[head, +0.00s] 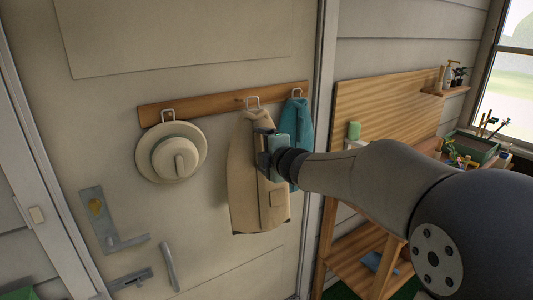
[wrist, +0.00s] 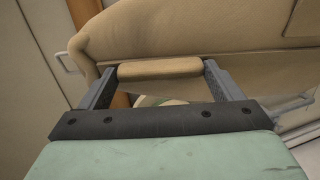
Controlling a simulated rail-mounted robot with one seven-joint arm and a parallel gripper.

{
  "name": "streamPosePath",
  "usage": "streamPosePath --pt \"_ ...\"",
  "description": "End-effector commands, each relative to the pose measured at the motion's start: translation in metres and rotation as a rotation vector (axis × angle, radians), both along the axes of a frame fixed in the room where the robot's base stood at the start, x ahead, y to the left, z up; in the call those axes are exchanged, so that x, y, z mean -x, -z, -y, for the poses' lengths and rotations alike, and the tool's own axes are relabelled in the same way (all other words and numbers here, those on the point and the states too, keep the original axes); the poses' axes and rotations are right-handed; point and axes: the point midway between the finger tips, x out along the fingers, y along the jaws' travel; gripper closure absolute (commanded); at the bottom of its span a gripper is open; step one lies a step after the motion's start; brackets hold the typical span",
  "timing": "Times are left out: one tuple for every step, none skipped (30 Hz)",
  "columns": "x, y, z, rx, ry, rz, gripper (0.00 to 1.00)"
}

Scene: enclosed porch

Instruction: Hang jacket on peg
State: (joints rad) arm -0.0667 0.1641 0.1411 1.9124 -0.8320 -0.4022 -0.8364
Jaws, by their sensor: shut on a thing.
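The tan jacket (head: 258,190) hangs upright in front of the door, below the wooden peg rail (head: 212,108). My gripper (head: 264,143) is at the jacket's upper part, coming from the right. In the wrist view, the fingers are shut on a tan bar (wrist: 160,68) in front of the jacket cloth (wrist: 200,28). The peg behind the jacket's top is not clearly visible.
A cream hat (head: 172,152) hangs at the rail's left. A teal garment (head: 298,125) hangs close to the jacket's right side. A door handle (head: 125,244) is lower left. A wooden bench (head: 352,235) with shelves stands at right. The door between hat and jacket is clear.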

Motion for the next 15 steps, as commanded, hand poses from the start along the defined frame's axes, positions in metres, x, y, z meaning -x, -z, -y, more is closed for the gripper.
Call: streamPosePath --pt "-0.003 -0.001 -0.003 -0.001 -0.001 0.002 0.65" --pt "-0.004 -0.001 -0.004 -0.001 -0.002 0.002 0.65" --pt "-0.006 0.000 -0.005 -0.001 -0.002 0.002 0.65" --pt "-0.007 0.000 -0.006 -0.001 -0.002 0.002 0.65" --pt "-0.009 0.000 -0.007 -0.001 -0.002 0.002 0.65" --pt "-0.011 0.000 -0.009 -0.001 -0.002 0.002 0.65" --pt "-0.012 0.001 -0.010 -0.001 -0.002 0.002 0.65" --pt "-0.014 0.001 -0.011 -0.001 -0.002 0.002 0.65" --pt "-0.016 0.000 -0.012 -0.001 -0.002 0.003 0.65" --pt "-0.017 0.000 -0.013 -0.001 -0.001 0.003 0.65" --pt "-0.019 0.001 -0.014 0.000 -0.001 0.002 0.65" --pt "-0.021 0.001 -0.015 -0.001 -0.001 0.002 0.65" --pt "-0.022 0.002 -0.016 -0.001 -0.001 0.002 0.65" --pt "-0.023 0.001 -0.017 -0.001 -0.001 0.002 0.65" --pt "-0.025 0.001 -0.019 -0.001 -0.001 0.002 0.65"
